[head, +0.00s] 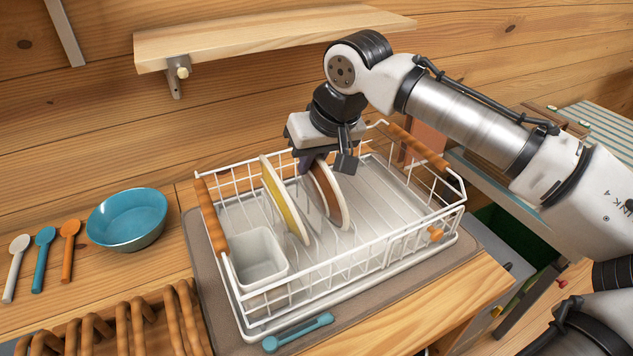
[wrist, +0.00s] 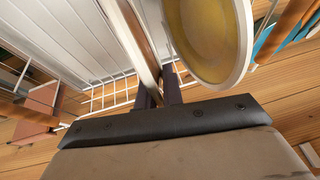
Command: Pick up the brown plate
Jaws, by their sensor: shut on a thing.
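The brown plate (head: 321,189) stands on edge in the white wire dish rack (head: 391,248), its brown face to the left and a pale rim to the right. My gripper (head: 328,163) comes down from above at its top edge. In the wrist view my gripper (wrist: 158,97) is shut with its two fingers on either side of the brown plate (wrist: 138,45), seen nearly edge-on. A yellow plate with a pale rim (head: 282,203) stands upright to the left in the rack; it also shows in the wrist view (wrist: 208,35), close to the fingers.
A white cup (head: 259,261) sits in the rack's near left corner. A teal bowl (head: 127,219) and several spoons lie left of the rack. A wooden shelf (head: 262,38) hangs on the wall behind. The right part of the rack is empty.

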